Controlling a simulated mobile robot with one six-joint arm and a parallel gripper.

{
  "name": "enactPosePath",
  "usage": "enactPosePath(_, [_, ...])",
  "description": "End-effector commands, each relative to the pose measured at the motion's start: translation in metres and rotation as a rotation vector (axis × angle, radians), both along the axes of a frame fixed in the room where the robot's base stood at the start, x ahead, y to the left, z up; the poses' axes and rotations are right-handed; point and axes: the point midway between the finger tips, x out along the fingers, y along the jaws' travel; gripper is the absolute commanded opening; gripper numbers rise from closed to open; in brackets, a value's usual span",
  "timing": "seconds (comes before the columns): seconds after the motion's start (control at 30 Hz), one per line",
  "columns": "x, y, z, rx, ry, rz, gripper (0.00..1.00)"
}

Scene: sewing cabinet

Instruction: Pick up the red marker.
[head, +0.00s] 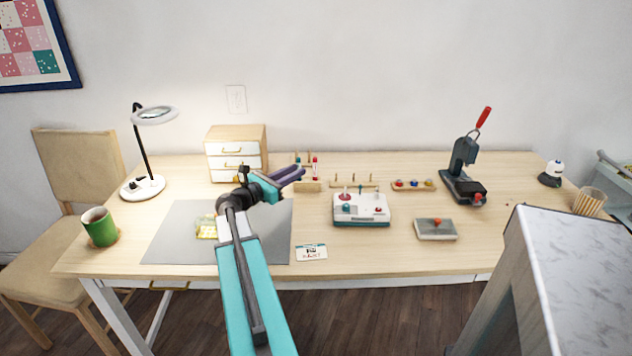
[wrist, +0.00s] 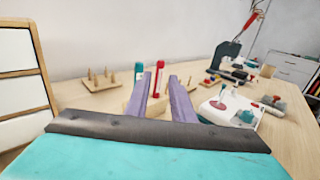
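The red marker (head: 315,167) stands upright in a wooden block (head: 307,187) near the back of the desk. In the wrist view the red marker (wrist: 158,79) shows in the gap between my two purple fingers, in line with the fingertips. My gripper (head: 302,174) is open and empty, its tips just left of the marker in the head view. The gripper also shows in the wrist view (wrist: 160,80). A teal marker (wrist: 138,75) stands to the left of the red one, partly behind the left finger. My fingers hide part of the block.
A small drawer cabinet (head: 236,147) stands to the left of my gripper. A pegged wooden rack (wrist: 98,84) is behind. A white control box (head: 361,211) with knobs sits to the right. A press (head: 463,172) stands farther right. A grey mat (head: 180,236) lies below my arm.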

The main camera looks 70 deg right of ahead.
Motion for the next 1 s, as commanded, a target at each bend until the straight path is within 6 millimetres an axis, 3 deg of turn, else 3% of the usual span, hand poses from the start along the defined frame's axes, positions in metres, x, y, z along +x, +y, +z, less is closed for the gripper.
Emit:
enactPosePath(0.57, [-0.006, -0.009, -0.002, 0.0, 0.0, -0.005, 0.22])
enactPosePath(1.0, [-0.03, -0.063, -0.002, -0.001, 0.0, -0.007, 0.22])
